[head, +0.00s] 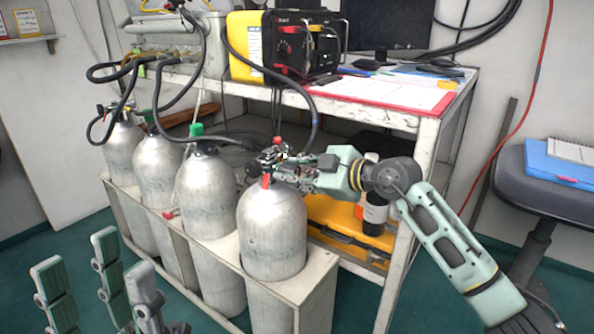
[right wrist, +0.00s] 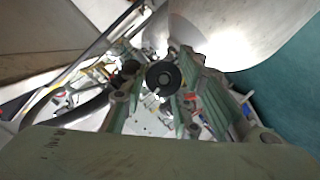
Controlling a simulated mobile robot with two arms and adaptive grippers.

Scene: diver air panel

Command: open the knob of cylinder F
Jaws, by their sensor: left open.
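Several silver cylinders stand in a rack, and I cannot read which is marked F. My right gripper (head: 285,168) is at the valve on top of the front right cylinder (head: 272,230), reaching in from the right. In the right wrist view, a round black knob (right wrist: 163,77) sits between the fingers of my right gripper (right wrist: 160,85). I cannot tell whether the fingers touch it. A red part (head: 266,181) shows at the valve; the gripper hides much of the rest. My left gripper (head: 98,275) is open and empty at the lower left, away from the cylinders.
The cylinder rack (head: 318,275) has a raised pale edge. A white bench (head: 428,128) behind carries a black and yellow unit (head: 290,45) and a red clipboard (head: 385,92). Black hoses (head: 230,135) hang over the other cylinders. A chair (head: 550,185) stands at the right.

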